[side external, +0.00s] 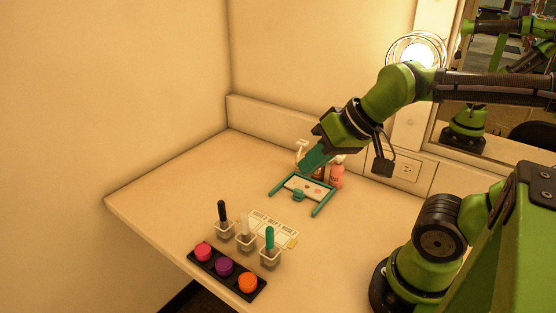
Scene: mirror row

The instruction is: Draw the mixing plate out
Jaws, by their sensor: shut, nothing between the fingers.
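The mixing plate (307,187) looks like a pale flat plate with small coloured smears. It lies within a teal frame (323,205) with side rails on the table. A small teal block (298,196), perhaps its handle, is at the plate's near edge. My gripper (304,170) is shut and empty, pointing down-left above the far side of the frame. I cannot tell whether the fingertips touch anything there. The gripper partly hides the frame's far end and the bottles behind it.
A pink bottle (337,173) and a pale pump bottle (300,149) stand close behind the frame. Nearer are a pale palette card (270,227), holders with upright sticks such as the teal one (270,238), and a black tray (256,291) with coloured pots. The table's left side is clear.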

